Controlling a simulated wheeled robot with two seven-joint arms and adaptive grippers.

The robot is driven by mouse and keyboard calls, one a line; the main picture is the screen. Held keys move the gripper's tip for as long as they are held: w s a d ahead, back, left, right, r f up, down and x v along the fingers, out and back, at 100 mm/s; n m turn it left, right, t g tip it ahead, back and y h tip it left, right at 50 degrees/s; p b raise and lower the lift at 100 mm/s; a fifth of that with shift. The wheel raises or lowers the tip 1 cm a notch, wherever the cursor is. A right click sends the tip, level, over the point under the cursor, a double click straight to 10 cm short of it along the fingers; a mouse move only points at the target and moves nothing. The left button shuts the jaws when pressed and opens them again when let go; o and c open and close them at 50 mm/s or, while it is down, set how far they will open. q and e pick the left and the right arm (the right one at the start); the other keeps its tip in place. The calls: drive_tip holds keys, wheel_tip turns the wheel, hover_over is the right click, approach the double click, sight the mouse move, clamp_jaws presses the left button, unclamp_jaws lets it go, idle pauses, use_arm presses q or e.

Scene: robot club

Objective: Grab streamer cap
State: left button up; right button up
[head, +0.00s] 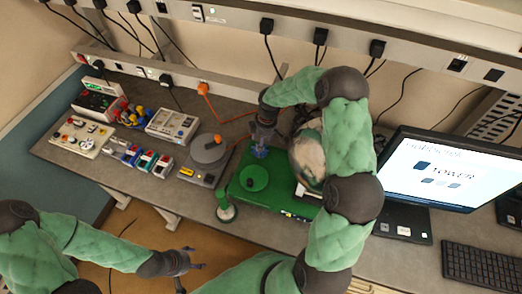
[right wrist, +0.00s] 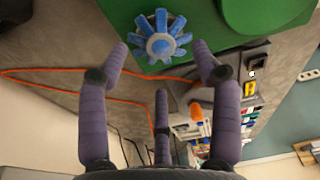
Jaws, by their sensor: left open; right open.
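The streamer cap appears to be the blue piece with short strips fanning from a pale hub (right wrist: 161,40); in the head view (head: 259,150) it is small and partly covered. It sits at the back of the green mat (head: 240,184). My right gripper (right wrist: 160,68) is open around the near side of the blue piece, its purple fingers spread and nothing held; in the head view it points down over the piece (head: 264,136). My left gripper (head: 192,277) is open and empty, low in front of the bench, away from the piece.
A green disc (head: 254,178) lies on the mat and a green post with a round base (head: 225,208) stands at its left. A rounded pale object (head: 307,158) is close to my right arm. Grey devices (head: 208,150), an orange cable (head: 212,110) and a monitor (head: 450,168) flank the mat.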

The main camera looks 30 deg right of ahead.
sight(264, 153)
drive_tip(key=f, duration=0.5)
drive_tip(key=shift+w+a+p, duration=0.15)
drive_tip(key=shift+a+p, duration=0.05)
drive_tip(key=shift+p, duration=0.1)
drive_tip(key=shift+a, duration=0.1)
drive_tip(key=c, duration=1.2)
